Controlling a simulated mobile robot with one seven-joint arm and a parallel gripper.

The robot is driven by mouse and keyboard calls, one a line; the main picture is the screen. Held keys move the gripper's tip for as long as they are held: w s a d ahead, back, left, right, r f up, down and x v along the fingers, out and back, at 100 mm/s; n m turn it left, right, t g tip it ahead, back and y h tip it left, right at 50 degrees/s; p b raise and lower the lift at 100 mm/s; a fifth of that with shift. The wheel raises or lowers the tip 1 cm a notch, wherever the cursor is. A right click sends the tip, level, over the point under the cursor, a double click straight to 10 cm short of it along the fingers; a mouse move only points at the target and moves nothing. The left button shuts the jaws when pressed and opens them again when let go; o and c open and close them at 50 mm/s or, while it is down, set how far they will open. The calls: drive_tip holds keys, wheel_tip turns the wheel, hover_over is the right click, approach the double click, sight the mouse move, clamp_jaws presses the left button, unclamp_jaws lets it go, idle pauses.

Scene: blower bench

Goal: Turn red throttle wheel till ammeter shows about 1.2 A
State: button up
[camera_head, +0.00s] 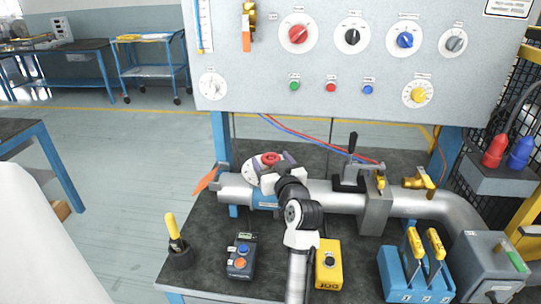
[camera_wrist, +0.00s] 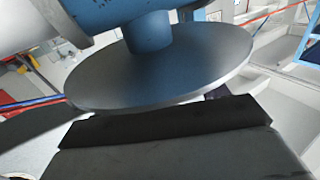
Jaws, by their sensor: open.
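The red throttle wheel (camera_head: 270,158) shows as a small red top above a pale round disc (camera_head: 250,177) on the blue valve body (camera_head: 265,199) of the pipe. My gripper (camera_head: 272,166) is open close by the wheel; the head view does not show clearly whether its fingers touch it. In the wrist view a large grey disc (camera_wrist: 180,70) on a blue stem fills the middle, just beyond a dark finger (camera_wrist: 170,122). No red shows on that disc there. I cannot identify the ammeter surely, and no reading is legible.
The control panel (camera_head: 270,60) with knobs and buttons stands behind the pipe. A black clamp lever (camera_head: 351,155) and brass valve (camera_head: 420,180) are to the right. A yellow box (camera_head: 329,271), grey button box (camera_head: 241,262) and yellow-handled tool (camera_head: 174,230) stand in front.

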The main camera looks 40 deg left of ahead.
drive_tip(key=shift+x, duration=0.75)
drive_tip(key=c, duration=1)
drive_tip(key=shift+t+p, duration=0.3)
drive_tip(key=shift+p, duration=0.2)
drive_tip(key=shift+m+t+h+p, duration=0.85)
drive_tip(key=shift+m+t+h, duration=0.35)
drive_tip(key=shift+m+t, duration=0.1)
drive_tip(key=shift+f+m+t+h+b, duration=0.1)
drive_tip(key=shift+m+t+h+b, duration=0.5)
drive_tip(key=shift+m+t+h, duration=0.65)
drive_tip(key=shift+m+h+b, duration=0.25)
drive_tip(key=shift+h+b, duration=0.15)
drive_tip(key=shift+h, duration=0.15)
drive_tip(key=shift+t+h, duration=0.25)
drive_tip(key=shift+h, duration=0.15)
